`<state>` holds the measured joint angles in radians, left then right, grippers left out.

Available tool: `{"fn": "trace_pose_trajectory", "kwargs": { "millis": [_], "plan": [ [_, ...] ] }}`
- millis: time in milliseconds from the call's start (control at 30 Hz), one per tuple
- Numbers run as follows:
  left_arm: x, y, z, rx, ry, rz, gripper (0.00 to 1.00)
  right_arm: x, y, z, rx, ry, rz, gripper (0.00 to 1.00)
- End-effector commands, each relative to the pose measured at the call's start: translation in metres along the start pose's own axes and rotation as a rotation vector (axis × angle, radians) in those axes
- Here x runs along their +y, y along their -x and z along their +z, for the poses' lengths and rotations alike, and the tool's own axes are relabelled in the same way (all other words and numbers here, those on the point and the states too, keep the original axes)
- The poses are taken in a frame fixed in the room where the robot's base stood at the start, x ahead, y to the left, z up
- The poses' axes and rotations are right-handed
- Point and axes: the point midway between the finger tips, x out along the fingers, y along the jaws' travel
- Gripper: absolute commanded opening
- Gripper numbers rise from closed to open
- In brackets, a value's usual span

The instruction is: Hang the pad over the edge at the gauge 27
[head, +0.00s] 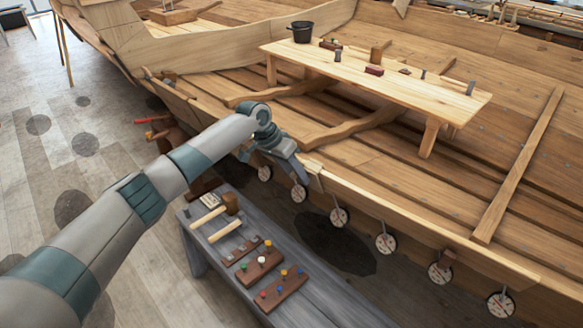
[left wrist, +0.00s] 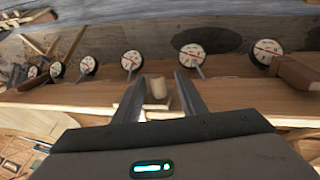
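A pale pad (head: 313,166) lies over the plank edge, between the second and third dial gauges from the left in the head view. In the left wrist view its pale raised part (left wrist: 157,87) shows between my fingers. My left gripper (head: 293,160) is at the plank edge beside the pad. In the left wrist view its fingers (left wrist: 162,80) stand apart, with gaps on both sides of the pale part. Round gauges hang in a row below the edge, such as one gauge (head: 340,217) and another (head: 299,193). Their numbers are too small to read. My right gripper is not in view.
A grey bench (head: 320,297) below holds mallets (head: 231,204) and peg boards (head: 259,264). A plank table (head: 455,92) with a black bucket (head: 302,31) stands inside the hull.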

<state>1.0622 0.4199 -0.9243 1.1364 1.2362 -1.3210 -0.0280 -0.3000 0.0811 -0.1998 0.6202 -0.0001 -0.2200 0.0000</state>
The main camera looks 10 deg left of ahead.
Motion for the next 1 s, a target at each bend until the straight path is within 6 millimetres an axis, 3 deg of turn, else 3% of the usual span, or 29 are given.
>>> {"fn": "trace_pose_trajectory", "kwargs": {
  "millis": [167,367,1000],
  "plan": [
    [0.0,0.007,-0.001,0.003,0.0,0.0,0.38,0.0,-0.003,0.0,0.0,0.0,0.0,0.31],
    [-0.001,0.029,0.0,0.003,-0.002,-0.001,0.38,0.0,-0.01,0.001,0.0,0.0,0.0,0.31],
    [-0.001,0.15,0.0,0.002,-0.001,-0.002,0.38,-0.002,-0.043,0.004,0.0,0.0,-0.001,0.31]
  ]
}}
